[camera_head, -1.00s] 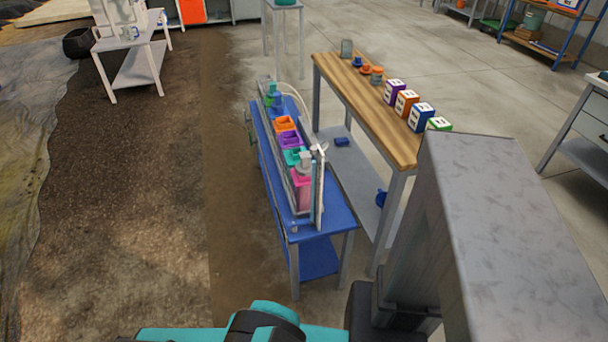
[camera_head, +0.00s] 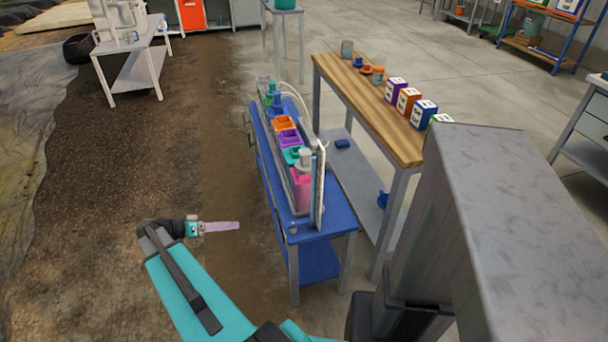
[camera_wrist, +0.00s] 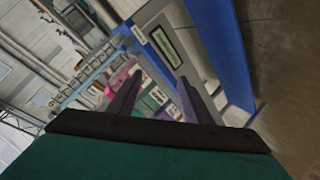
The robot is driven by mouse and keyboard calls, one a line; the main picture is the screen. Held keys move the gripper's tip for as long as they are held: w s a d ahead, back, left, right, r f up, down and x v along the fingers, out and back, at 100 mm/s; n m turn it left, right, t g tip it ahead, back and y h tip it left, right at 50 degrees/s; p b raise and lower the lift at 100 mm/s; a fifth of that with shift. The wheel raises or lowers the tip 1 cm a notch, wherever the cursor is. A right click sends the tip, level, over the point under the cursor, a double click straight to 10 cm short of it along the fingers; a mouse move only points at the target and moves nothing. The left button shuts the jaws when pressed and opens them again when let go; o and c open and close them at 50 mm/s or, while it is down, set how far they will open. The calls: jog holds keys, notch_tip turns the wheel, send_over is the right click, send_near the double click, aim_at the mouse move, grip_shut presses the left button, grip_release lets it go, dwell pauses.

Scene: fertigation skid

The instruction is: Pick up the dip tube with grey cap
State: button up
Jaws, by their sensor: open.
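A pale grey cap (camera_head: 305,157) sits over the pink container (camera_head: 301,188) at the near end of the row on the blue bench (camera_head: 325,220). I take it for the dip tube's cap; the tube below it is hidden. My gripper (camera_head: 238,225) is left of the bench, apart from it, pointing right. In the wrist view my gripper (camera_wrist: 160,79) has its fingers spread with nothing held. The pink container also shows there (camera_wrist: 121,76), beyond the left finger; I cannot make out the grey cap clearly.
Teal (camera_head: 292,155), purple (camera_head: 289,139) and orange (camera_head: 284,123) containers line up behind. A wooden-topped table (camera_head: 365,100) with several boxes stands to the right. The floor left of the bench is clear.

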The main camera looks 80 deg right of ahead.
jog(key=s+d+r+m+g+b, duration=0.1)
jog(key=s+d+r+m+g, duration=0.2)
jog(key=s+d+r+m, duration=0.45)
jog(key=m+g+b, duration=0.1)
jog(key=m+g, duration=0.2)
jog(key=m, duration=0.1)
send_near(301, 159)
jog(key=shift+w+a+r+n+y, duration=0.15)
jog(key=shift+w+a, duration=0.1)
jog(key=shift+w, duration=0.3)
jog(key=shift+w+a+n+y, duration=0.1)
jog(key=shift+w+a+y, duration=0.1)
jog(key=shift+w, duration=0.4)
jog(key=shift+s, duration=0.1)
jog(key=x, duration=0.8)
jog(key=shift+s+d, duration=0.1)
jog(key=shift+s, duration=0.05)
jog(key=shift+s+p, duration=0.1)
jog(key=shift+p, duration=0.2)
jog(key=shift+d+p+x, duration=0.25)
jog(key=shift+p+x, duration=0.05)
jog(key=shift+x, duration=2.25)
